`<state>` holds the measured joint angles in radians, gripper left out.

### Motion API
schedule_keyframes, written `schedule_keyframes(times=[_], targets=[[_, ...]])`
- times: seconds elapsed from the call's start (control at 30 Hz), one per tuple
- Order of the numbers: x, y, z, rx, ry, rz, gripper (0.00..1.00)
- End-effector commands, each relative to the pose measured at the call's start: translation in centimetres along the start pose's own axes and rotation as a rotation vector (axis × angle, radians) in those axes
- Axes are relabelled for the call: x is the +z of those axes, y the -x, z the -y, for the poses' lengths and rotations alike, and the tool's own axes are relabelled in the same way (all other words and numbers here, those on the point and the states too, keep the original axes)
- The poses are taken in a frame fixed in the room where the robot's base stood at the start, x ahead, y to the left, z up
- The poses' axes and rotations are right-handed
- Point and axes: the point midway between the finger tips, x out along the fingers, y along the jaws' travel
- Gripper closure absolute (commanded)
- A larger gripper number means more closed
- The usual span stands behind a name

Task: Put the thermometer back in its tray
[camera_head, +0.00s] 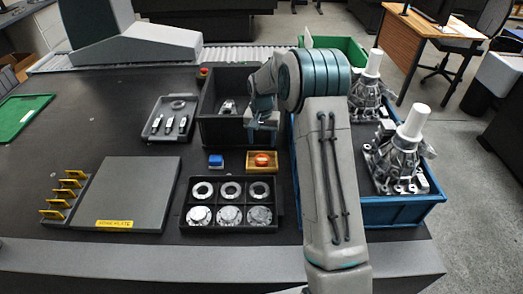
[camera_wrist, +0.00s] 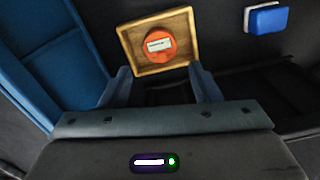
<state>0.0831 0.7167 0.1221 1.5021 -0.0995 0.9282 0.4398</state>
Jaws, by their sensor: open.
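A round orange thing with a small white label or display, which I take to be the thermometer (camera_head: 262,159), sits inside a small wooden tray (camera_head: 249,168). In the wrist view the thermometer (camera_wrist: 158,44) lies within the rim of the tray (camera_wrist: 127,45), a little off its middle. My gripper (camera_wrist: 160,85) is open, with nothing between its fingers. The fingertips appear near the tray's lower edge in the wrist view, apart from the thermometer. In the head view my gripper (camera_head: 263,118) is over the dark bin's front right, behind the tray.
A blue block (camera_head: 215,160) stands left of the tray. A black case with metal rings (camera_head: 281,218) lies in front. A dark bin (camera_head: 215,127) stands behind. A blue crate (camera_head: 380,216) with metal castings is at right. A grey plate (camera_head: 130,192) lies left.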

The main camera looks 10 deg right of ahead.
Motion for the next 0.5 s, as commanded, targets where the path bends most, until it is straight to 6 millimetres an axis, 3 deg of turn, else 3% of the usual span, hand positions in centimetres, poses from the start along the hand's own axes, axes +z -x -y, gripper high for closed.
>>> schedule_keyframes(times=[0.27,0.5], targets=[[0.3,2.9,-0.1,0.0,0.006,-0.005,0.43],[4.1,8.0,-1.4,0.001,0.061,-0.045,0.43]])
